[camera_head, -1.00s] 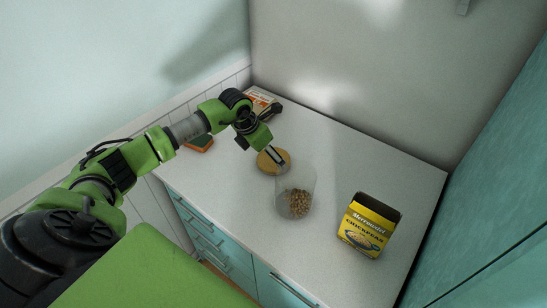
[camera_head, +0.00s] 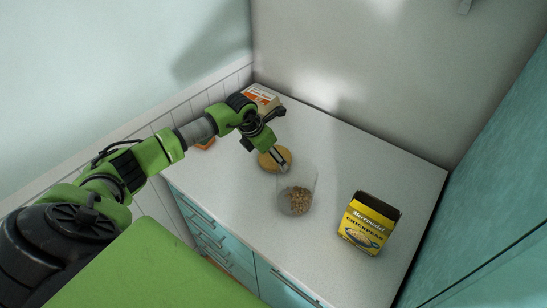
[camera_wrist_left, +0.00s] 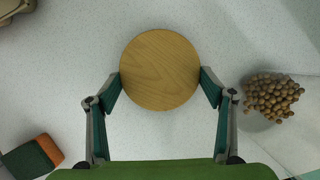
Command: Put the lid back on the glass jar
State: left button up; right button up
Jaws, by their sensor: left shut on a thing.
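The round wooden lid (camera_head: 268,163) is beside the glass jar, up and to its left in the head view. In the left wrist view the lid (camera_wrist_left: 160,70) shows its flat wood-grain top. My left gripper (camera_wrist_left: 160,84) is shut on the lid, one finger at each side of its rim. In the head view this gripper (camera_head: 279,157) is over the lid; I cannot tell whether the lid touches the counter. The clear glass jar (camera_head: 297,190) stands upright and uncovered, with chickpeas (camera_wrist_left: 272,97) at its bottom. My right gripper is not in view.
A yellow chickpea box (camera_head: 366,224) stands right of the jar on the pale counter (camera_head: 350,160). An orange and green sponge (camera_wrist_left: 32,157) lies at the left, partly behind my arm in the head view. An orange-and-white package (camera_head: 262,98) is at the back corner.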

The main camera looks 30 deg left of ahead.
aim_at(270, 159)
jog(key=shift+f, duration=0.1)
pick_arm(q)
jog(key=shift+w+r+b, duration=0.1)
jog(key=shift+r+b, duration=0.4)
jog(key=shift+b, duration=0.1)
jog(key=b+v, duration=0.1)
jog(key=v, duration=0.1)
jog(key=shift+r+b, duration=0.35)
jog(key=s+d+r+b, duration=0.1)
jog(key=s+r+b, duration=0.5)
jog(key=s+r, duration=0.3)
jog(key=shift+s+r, duration=0.25)
jog(key=shift+s, duration=2)
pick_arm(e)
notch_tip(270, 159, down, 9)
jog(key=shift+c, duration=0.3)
